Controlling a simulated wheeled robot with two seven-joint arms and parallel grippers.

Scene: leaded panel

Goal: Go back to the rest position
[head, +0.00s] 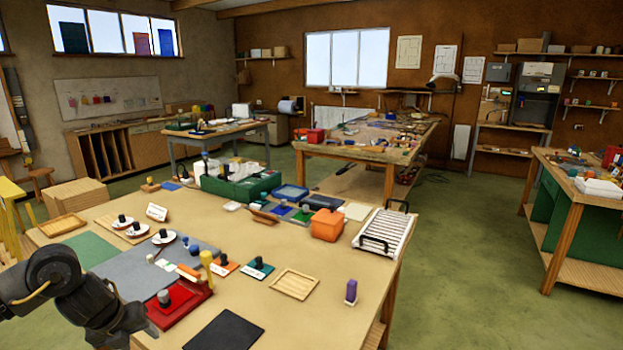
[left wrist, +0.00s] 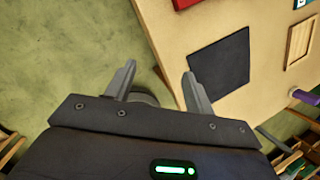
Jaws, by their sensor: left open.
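My left arm comes in from the lower left in the head view. Its gripper (head: 146,326) is at the near left corner of the front table (head: 330,285), beside the red tray (head: 180,305). In the left wrist view the two fingers (left wrist: 158,76) stand apart with nothing between them. They are over the table's edge, with green floor on one side and the tabletop on the other. My right gripper is in neither view.
A black mat (head: 224,331) lies near the front edge, and it also shows in the left wrist view (left wrist: 219,73). A purple-topped piece (head: 351,291), a wooden tray (head: 293,284), an orange box (head: 327,225) and a white rack (head: 384,232) stand to the right. Green floor (head: 470,260) is clear beyond.

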